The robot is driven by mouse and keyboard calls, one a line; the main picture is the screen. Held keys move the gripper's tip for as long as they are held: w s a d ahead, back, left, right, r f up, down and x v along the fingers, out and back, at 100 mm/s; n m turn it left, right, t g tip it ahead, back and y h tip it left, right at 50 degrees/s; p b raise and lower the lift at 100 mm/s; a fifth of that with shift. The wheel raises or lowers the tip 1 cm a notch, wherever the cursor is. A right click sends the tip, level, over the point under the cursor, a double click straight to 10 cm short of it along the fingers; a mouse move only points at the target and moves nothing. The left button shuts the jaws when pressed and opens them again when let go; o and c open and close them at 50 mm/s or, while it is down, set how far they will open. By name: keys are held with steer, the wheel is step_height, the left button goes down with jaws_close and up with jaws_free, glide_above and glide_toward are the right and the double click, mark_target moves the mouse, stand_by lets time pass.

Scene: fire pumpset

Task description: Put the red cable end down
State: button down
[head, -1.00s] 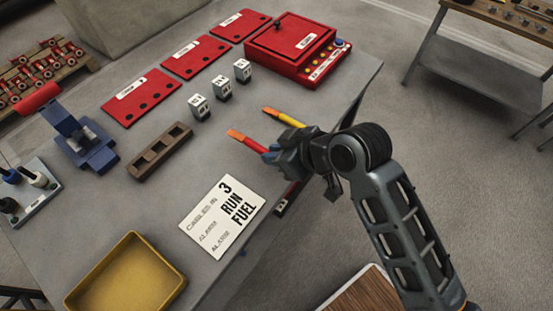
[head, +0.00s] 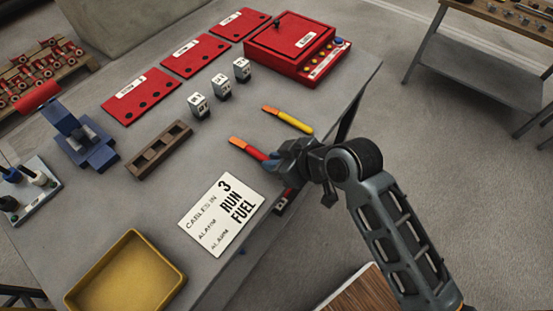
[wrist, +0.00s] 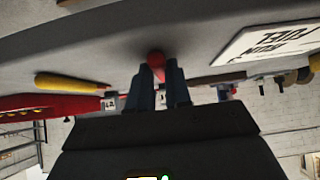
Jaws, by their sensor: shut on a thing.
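The red cable end (head: 249,149), with an orange tip, is at the right edge of the grey table, between the yellow cable end (head: 288,121) and the printed card (head: 222,214). My gripper (head: 275,160) is shut on its near part. In the wrist view the red cable end (wrist: 156,60) shows between the two fingers (wrist: 159,82). It is low over the table top; I cannot tell whether it touches. The yellow cable end lies apart from my gripper, and it also shows in the wrist view (wrist: 70,82).
A brown slotted block (head: 160,150), small white labelled blocks (head: 199,105), red plates (head: 140,96) and a red control box (head: 297,45) stand on the table (head: 95,215). A yellow tray (head: 127,274) is at the front. Bare table lies left of the red cable end.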

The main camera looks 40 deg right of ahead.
steer(key=c, duration=1.2)
jaws_free()
steer(key=shift+s+f, duration=0.15)
steer(key=shift+f, duration=0.55)
steer(key=shift+c, duration=0.2)
steer(key=shift+o, duration=0.7)
steer(key=shift+r, duration=0.35)
steer(key=shift+o, duration=0.2)
steer(key=shift+d+r, duration=0.1)
steer(key=shift+r, duration=0.25)
steer(key=v, duration=1.2)
steer(key=shift+w+r, duration=0.2)
steer(key=shift+w, duration=0.05)
steer(key=shift+s+f, duration=0.1)
steer(key=s+f+m+t+h, duration=0.1)
steer(key=s+m+t+h, duration=0.2)
steer(key=s, duration=0.7)
steer(key=s+a+r+t, duration=0.1)
steer(key=s+r+t, duration=0.2)
steer(key=s+r, duration=0.4)
steer(key=s, duration=0.2)
steer(key=shift+s+a+m, duration=0.3)
steer(key=shift+s, duration=0.1)
